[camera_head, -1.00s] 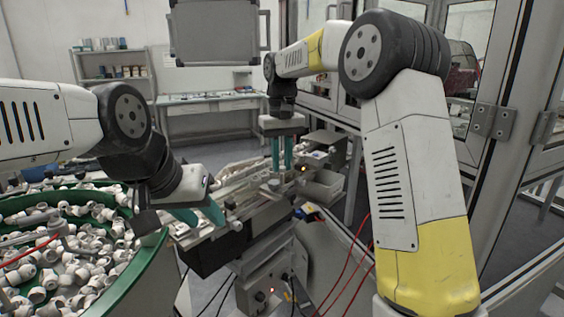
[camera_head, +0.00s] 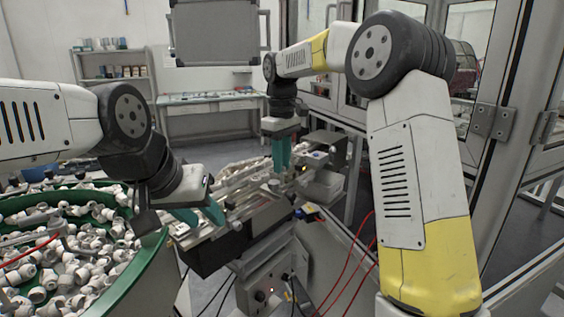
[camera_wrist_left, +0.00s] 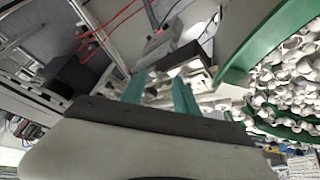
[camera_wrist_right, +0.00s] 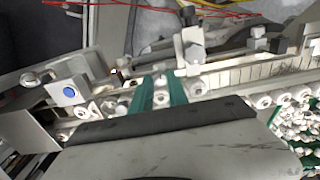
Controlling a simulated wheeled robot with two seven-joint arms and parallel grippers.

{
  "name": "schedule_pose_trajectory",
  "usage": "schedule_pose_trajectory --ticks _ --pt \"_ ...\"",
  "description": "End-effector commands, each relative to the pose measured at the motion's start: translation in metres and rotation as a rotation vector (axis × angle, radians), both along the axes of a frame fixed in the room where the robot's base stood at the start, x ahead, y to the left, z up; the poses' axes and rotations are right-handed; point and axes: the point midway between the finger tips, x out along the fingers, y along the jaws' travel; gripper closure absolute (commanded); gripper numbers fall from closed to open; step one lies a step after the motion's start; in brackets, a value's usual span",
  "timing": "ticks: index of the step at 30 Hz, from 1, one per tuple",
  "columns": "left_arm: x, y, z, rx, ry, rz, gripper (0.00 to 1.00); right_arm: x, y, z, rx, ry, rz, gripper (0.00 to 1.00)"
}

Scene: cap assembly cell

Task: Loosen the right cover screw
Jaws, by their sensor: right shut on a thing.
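My right gripper (camera_head: 281,168) points down over the rail assembly, its teal fingers close together. In the right wrist view its fingers (camera_wrist_right: 160,76) are shut on a small pale part (camera_wrist_right: 160,92), which they mostly hide. I take it for the right cover screw but cannot see its shape. My left gripper (camera_head: 206,218) is open beside the near end of the assembly, by the green-rimmed bowl. The left wrist view also shows its fingers (camera_wrist_left: 160,78) apart, with nothing gripped between them.
The green-rimmed bowl (camera_head: 140,257) of white caps stands at the left. A control box (camera_head: 258,288) sits below the rail. A bracket with a blue button (camera_wrist_right: 69,92) is beside my right fingers. Red cables (camera_head: 362,240) hang at the right, before the glass enclosure.

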Motion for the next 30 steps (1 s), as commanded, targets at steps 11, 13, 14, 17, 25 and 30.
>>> schedule_pose_trajectory --ticks 11,13,14,17,25,30 --pt "0.0 0.0 0.0 0.0 0.0 0.0 0.64 0.003 0.001 0.003 0.005 -0.014 0.001 0.76" --pt "0.0 0.0 0.0 0.0 0.0 0.0 0.64 0.003 0.001 0.003 0.005 -0.013 0.001 0.62" --pt "0.0 0.0 0.0 0.0 0.0 0.0 0.64 0.003 0.001 0.003 0.005 -0.012 0.001 0.58" --pt "0.0 0.0 0.0 0.0 0.0 0.0 0.64 0.002 0.001 0.002 0.004 -0.008 0.001 0.58" --pt "0.0 0.0 0.0 0.0 0.0 0.0 0.64 0.001 0.001 0.005 0.003 -0.006 0.001 0.58" --pt "0.0 0.0 0.0 0.0 0.0 0.0 0.64 0.002 0.001 0.03 0.004 -0.008 0.001 0.58"
